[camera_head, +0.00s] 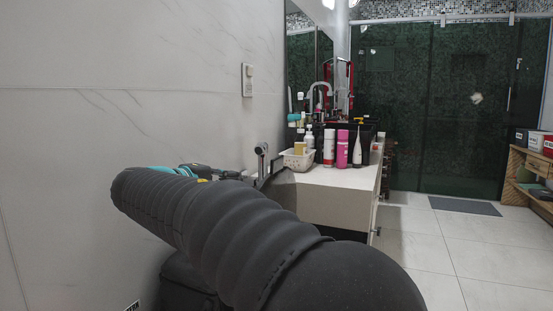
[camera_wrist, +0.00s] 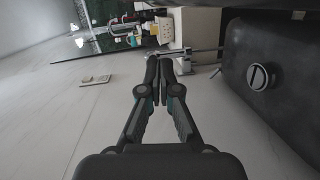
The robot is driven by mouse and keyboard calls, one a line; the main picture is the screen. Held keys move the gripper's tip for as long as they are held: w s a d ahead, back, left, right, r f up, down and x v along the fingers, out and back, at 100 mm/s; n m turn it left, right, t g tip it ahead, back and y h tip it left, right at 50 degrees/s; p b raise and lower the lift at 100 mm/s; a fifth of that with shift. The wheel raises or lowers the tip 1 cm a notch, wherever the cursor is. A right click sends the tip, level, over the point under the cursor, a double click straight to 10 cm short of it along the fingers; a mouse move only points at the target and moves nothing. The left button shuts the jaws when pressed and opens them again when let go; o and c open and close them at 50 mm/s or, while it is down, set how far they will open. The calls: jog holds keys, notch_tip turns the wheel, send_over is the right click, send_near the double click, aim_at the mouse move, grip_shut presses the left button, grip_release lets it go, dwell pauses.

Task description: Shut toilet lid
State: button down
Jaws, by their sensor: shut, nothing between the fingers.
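My gripper (camera_wrist: 160,66) is shut and empty in the wrist view, with its fingertips together. In the head view the gripper (camera_head: 222,173) shows only partly beyond my dark arm, near the wall. A dark toilet part with a round silver button (camera_wrist: 262,77), apparently the cistern, lies to the right of the fingers in the wrist view, apart from them. In the head view a dark toilet body (camera_head: 187,284) shows below my arm. A dark curved panel (camera_head: 281,187) beside the counter may be the lid. My arm hides most of the toilet, so the lid's angle is unclear.
The white counter (camera_head: 338,181) with bottles and a basket (camera_head: 298,159) stands beyond the toilet. A chrome fitting (camera_head: 262,150) projects near its left end. The marble wall (camera_head: 130,120) is close on the left. Floor at the right (camera_head: 455,255) is clear.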

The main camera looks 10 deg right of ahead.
jog(key=w+d+r+m+h, duration=0.1)
jog(key=w+d, duration=0.4)
jog(key=d, duration=0.5)
jog(key=shift+w+d+r+h, duration=0.15)
jog(key=shift+d+r+h, duration=0.05)
jog(key=shift+d+h, duration=0.1)
jog(key=shift+a, duration=0.1)
dwell(0.3)
